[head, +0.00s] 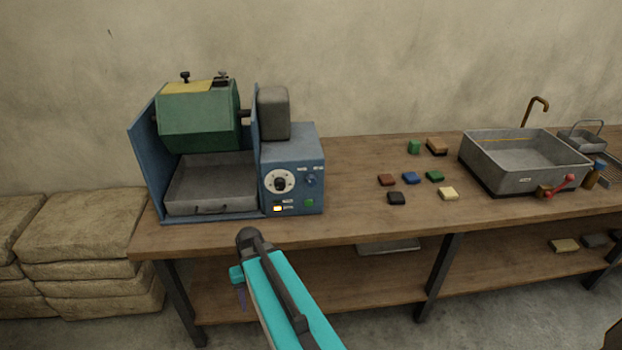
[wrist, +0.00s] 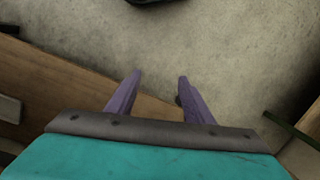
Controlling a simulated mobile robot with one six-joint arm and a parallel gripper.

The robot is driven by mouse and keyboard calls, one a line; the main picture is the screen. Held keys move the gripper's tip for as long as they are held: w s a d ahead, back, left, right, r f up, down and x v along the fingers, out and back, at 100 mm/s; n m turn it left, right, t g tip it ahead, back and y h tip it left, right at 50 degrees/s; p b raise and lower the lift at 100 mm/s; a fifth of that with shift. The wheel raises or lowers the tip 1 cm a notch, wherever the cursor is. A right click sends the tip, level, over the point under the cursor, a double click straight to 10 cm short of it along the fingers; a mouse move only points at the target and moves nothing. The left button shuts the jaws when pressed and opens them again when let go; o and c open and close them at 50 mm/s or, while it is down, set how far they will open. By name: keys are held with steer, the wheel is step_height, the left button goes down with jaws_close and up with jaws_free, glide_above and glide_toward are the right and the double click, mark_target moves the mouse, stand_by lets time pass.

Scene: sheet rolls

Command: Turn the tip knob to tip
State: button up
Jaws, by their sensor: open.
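A blue machine (head: 292,146) stands at the left end of the bench with a green barrel (head: 198,124) mounted above a grey tray (head: 211,184). Its front panel has a large round dial (head: 279,181) and a smaller blue knob (head: 310,180) to the right. The panel labels are too small to read, so I cannot tell which is marked tip. The panel is not recognisable there.
A lit amber indicator (head: 278,208) and a green button (head: 309,203) sit low on the panel. Several coloured blocks (head: 411,177) lie mid-bench. A grey basin (head: 521,163) stands to the right. Stacked sacks (head: 85,240) are on the left. The bench edge (head: 350,237) lies between gripper and machine.

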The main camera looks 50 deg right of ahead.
steer(key=w+d+r+m+t, duration=0.1)
steer(key=w+d+r+t, duration=0.15)
steer(key=d+r, duration=0.65)
steer(key=m+t+h+p, duration=0.3)
steer(key=m, duration=0.1)
glide_toward(312, 180)
steer(key=d+v, duration=0.1)
steer(key=v, duration=0.4)
steer(key=shift+a+f, duration=0.15)
steer(key=shift+a, duration=0.45)
steer(key=shift+f, duration=0.15)
steer(key=shift+p+x, duration=2)
steer(key=shift+x, duration=4.8)
steer(key=shift+w+d, duration=0.1)
steer(key=shift+w, duration=0.05)
